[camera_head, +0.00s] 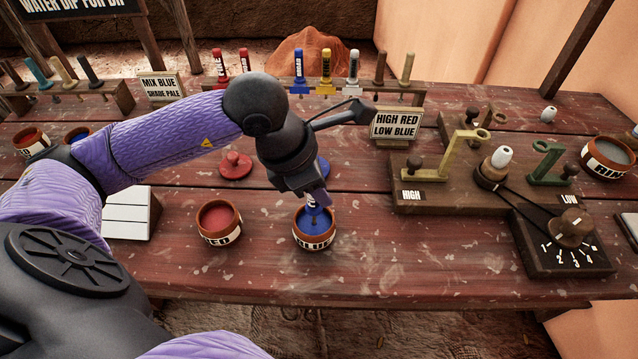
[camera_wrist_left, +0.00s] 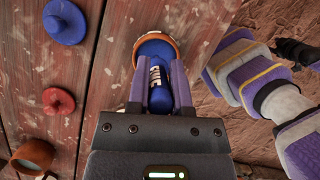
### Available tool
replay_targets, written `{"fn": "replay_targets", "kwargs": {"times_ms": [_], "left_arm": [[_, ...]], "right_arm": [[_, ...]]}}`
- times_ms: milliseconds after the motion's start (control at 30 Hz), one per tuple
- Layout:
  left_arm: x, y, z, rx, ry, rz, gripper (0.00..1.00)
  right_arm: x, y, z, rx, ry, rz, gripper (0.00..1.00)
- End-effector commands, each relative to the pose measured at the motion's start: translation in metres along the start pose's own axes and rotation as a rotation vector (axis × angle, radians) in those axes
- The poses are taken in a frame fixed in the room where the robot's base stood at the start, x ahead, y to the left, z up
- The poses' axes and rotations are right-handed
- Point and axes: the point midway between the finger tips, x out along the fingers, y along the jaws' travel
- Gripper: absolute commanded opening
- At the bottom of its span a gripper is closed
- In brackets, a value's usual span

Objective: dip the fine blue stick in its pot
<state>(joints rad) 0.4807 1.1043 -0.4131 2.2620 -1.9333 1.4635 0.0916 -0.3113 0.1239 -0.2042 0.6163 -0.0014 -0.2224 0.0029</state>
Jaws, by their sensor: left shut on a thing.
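My left gripper (camera_head: 316,197) is shut on the fine blue stick (camera_head: 311,209) and holds it roughly upright at the blue pot (camera_head: 314,241). The pot is a brown bowl with a white label band and blue inside. In the left wrist view the fingers (camera_wrist_left: 160,95) grip both sides of the blue stick (camera_wrist_left: 157,78), whose white lettering reads FINE. The pot's orange rim (camera_wrist_left: 166,37) shows just beyond it. The stick's lower end is hidden, so I cannot tell how deep it sits. My right gripper is not recognizable in either view.
The red pot (camera_head: 219,222) stands left of the blue one. A red lid (camera_head: 235,165) and a blue lid (camera_head: 319,167) lie behind. A rack holds several labelled sticks (camera_head: 326,66). A wooden dial device (camera_head: 572,228) is at right. The table front is clear.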

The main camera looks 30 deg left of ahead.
Motion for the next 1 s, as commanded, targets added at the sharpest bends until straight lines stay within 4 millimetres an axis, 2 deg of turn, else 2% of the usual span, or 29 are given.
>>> {"fn": "replay_targets", "kwargs": {"times_ms": [467, 1000], "left_arm": [[-0.002, 0.000, 0.001, 0.000, 0.000, 0.000, 0.00], [-0.050, 0.000, 0.021, 0.000, -0.001, 0.001, 0.00]], "right_arm": [[-0.002, -0.001, 0.000, -0.002, 0.002, -0.001, 0.59], [-0.040, -0.002, -0.006, -0.001, 0.020, -0.004, 0.59]]}}
